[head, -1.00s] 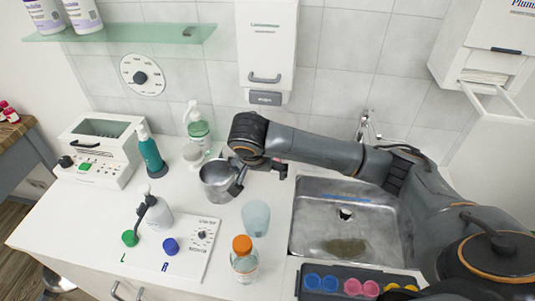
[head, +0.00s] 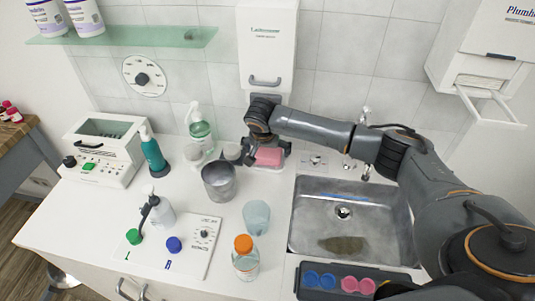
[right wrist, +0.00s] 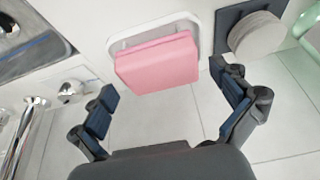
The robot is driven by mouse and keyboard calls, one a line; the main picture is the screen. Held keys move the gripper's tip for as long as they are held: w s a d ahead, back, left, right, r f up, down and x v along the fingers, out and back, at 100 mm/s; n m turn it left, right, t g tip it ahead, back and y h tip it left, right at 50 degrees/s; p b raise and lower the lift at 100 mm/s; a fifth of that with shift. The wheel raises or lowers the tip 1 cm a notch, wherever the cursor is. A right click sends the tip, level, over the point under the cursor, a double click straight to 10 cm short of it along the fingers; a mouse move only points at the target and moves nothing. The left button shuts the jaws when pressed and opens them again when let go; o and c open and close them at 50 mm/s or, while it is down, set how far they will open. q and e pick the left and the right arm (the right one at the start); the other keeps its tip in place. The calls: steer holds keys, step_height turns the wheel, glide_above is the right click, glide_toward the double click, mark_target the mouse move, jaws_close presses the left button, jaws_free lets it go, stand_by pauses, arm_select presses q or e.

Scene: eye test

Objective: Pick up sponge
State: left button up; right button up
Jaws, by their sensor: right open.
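The pink sponge (head: 270,158) is on the counter at the back, left of the sink. In the right wrist view the sponge (right wrist: 158,65) rests on a white dish (right wrist: 186,22) with a raised rim. My right gripper (head: 265,148) is at the sponge in the head view, its fingers partly hidden by the wrist. In the right wrist view the right gripper (right wrist: 163,90) is open, with one finger toward each side of the sponge and nothing between the tips. My left gripper is not in view.
A metal cup (head: 219,184) stands in front of the sponge, and a soap bottle (head: 200,128) is to its left. A clear cup (head: 256,217) and an orange-capped bottle (head: 245,262) stand nearer. The sink (head: 305,205) is to the right.

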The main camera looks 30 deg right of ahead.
steer(key=shift+w+f, duration=0.1)
steer(key=shift+f, duration=0.25)
steer(key=shift+c, duration=0.4)
steer(key=c, duration=0.6)
steer(key=shift+c, duration=0.2)
steer(key=shift+r, duration=0.1)
steer(key=shift+r+b, duration=0.45)
steer(key=shift+r, duration=0.15)
steer(key=s+d+b, duration=0.1)
steer(key=s+d, duration=0.3)
steer(key=s, duration=0.4)
steer(key=s+d+b, duration=0.2)
steer(key=s+d, duration=0.2)
steer(key=s, duration=0.4)
steer(key=shift+d, duration=0.3)
steer(key=shift+r, duration=0.1)
